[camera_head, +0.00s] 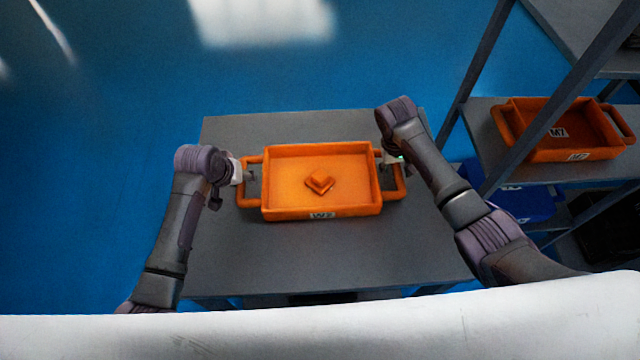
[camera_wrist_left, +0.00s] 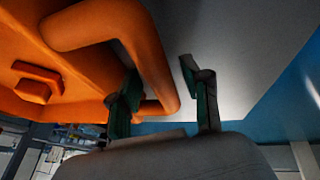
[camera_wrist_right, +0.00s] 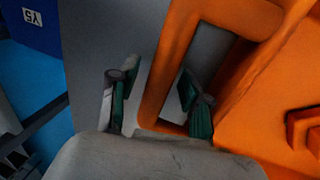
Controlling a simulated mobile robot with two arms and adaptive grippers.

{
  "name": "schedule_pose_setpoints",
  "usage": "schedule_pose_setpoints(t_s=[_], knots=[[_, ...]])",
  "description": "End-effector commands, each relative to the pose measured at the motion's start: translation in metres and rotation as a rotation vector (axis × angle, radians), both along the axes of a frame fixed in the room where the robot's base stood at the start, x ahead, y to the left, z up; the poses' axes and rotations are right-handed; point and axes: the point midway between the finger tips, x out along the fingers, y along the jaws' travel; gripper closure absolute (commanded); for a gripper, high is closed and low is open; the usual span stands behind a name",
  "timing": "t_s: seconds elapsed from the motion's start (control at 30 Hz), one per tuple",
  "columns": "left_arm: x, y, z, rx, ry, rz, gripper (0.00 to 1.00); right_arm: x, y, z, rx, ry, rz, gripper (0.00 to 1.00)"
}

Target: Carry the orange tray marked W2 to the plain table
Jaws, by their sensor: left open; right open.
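The orange tray (camera_head: 283,207) marked W2 sits on the grey plain-topped table (camera_head: 320,255), with an orange angled piece (camera_head: 320,183) inside it. My left gripper (camera_head: 246,172) is open at the tray's left handle; in the left wrist view its fingers (camera_wrist_left: 165,100) stand on either side of the handle bar (camera_wrist_left: 150,60). My right gripper (camera_head: 396,160) is open at the right handle; in the right wrist view its fingers (camera_wrist_right: 158,105) stand on either side of the handle bar (camera_wrist_right: 165,75). The tray rests level on the table.
A shelf rack (camera_head: 490,90) stands at the right, holding another orange tray (camera_head: 545,150) marked M7. A blue bin (camera_head: 525,205) is on a lower level. The blue floor (camera_head: 110,110) is clear at the left and behind the table.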

Motion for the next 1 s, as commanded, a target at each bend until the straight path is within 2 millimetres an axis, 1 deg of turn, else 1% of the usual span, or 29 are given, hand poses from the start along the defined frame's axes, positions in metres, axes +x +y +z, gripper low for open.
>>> schedule_pose_setpoints(t_s=[0.17, 0.4, 0.53, 0.63, 0.77, 0.87, 1.0], knots=[[-0.01, 0.005, 0.026, 0.0, -0.005, 0.0, 0.52, 0.0, 0.0, 0.0, 0.0, 0.0, 0.0, 0.52], [-0.03, 0.015, 0.073, 0.001, -0.005, -0.001, 0.52, 0.0, 0.0, 0.0, 0.0, 0.0, 0.0, 0.52], [-0.038, 0.018, 0.092, -0.001, -0.004, -0.001, 0.52, 0.0, 0.0, 0.0, 0.0, 0.0, 0.0, 0.52], [-0.042, 0.02, 0.1, -0.001, -0.003, 0.0, 0.52, 0.0, 0.0, 0.0, 0.0, 0.0, 0.0, 0.52], [-0.044, 0.021, 0.105, 0.0, -0.001, 0.0, 0.52, 0.001, 0.001, 0.004, 0.001, -0.001, 0.0, 0.52], [-0.044, 0.021, 0.105, 0.0, -0.001, 0.0, 0.52, 0.001, 0.004, 0.016, 0.001, -0.004, 0.001, 0.52], [-0.044, 0.021, 0.105, 0.0, -0.001, 0.0, 0.52, 0.001, 0.01, 0.044, 0.002, -0.005, 0.002, 0.52]])
